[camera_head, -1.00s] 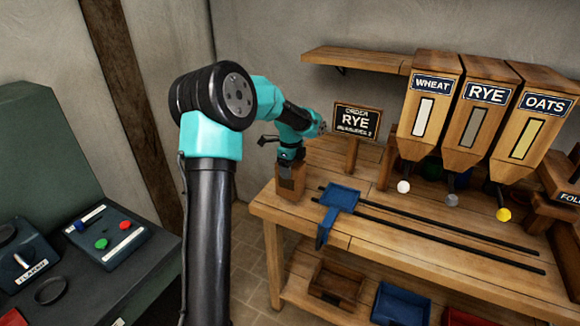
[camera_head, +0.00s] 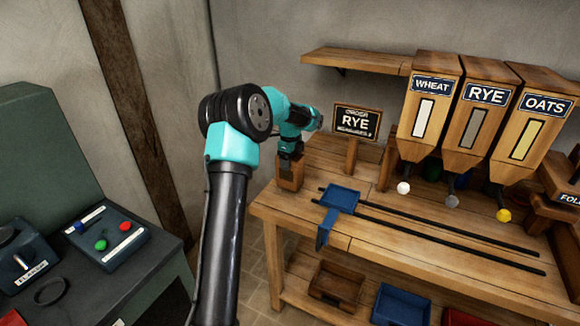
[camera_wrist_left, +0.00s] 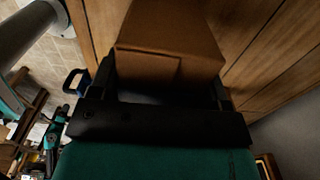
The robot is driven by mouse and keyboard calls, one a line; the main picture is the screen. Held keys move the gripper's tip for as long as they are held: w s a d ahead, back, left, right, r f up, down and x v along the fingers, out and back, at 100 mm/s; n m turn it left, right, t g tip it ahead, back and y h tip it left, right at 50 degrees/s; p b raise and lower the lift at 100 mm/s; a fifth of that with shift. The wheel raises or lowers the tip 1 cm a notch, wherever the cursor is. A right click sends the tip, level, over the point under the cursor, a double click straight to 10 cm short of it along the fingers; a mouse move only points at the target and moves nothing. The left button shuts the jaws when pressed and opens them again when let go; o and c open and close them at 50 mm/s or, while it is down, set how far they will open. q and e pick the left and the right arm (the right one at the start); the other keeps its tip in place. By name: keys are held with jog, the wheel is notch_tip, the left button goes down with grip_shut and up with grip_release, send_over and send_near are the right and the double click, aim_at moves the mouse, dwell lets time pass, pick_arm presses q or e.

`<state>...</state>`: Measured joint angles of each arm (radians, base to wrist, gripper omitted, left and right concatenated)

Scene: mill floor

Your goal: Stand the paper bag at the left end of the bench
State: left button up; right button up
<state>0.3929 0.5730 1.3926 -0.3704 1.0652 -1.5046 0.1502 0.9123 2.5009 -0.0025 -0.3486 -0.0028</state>
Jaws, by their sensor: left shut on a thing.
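The brown paper bag (camera_head: 290,177) is upright at the left end of the wooden bench (camera_head: 395,243), towards its back. My left gripper (camera_head: 290,157) comes down on it from above and is shut on its top. I cannot tell whether the bag's base touches the bench top or is just above it. In the left wrist view the bag (camera_wrist_left: 170,45) fills the space beyond the dark jaws, with bench planks behind it. My right gripper does not show clearly in either view.
An order sign reading RYE (camera_head: 356,122) stands just right of my left gripper. A blue tray (camera_head: 339,199) sits on two black rails to the bag's right. The wheat hopper (camera_head: 430,105) and other hoppers stand further right. Bare planks lie in front of the bag.

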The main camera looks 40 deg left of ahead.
pick_arm(q)
jog(key=shift+f, duration=1.25)
jog(key=shift+f, duration=0.1)
jog(key=o, duration=1.5)
notch_tip(320, 180, up, 12)
jog(key=shift+r, duration=0.1)
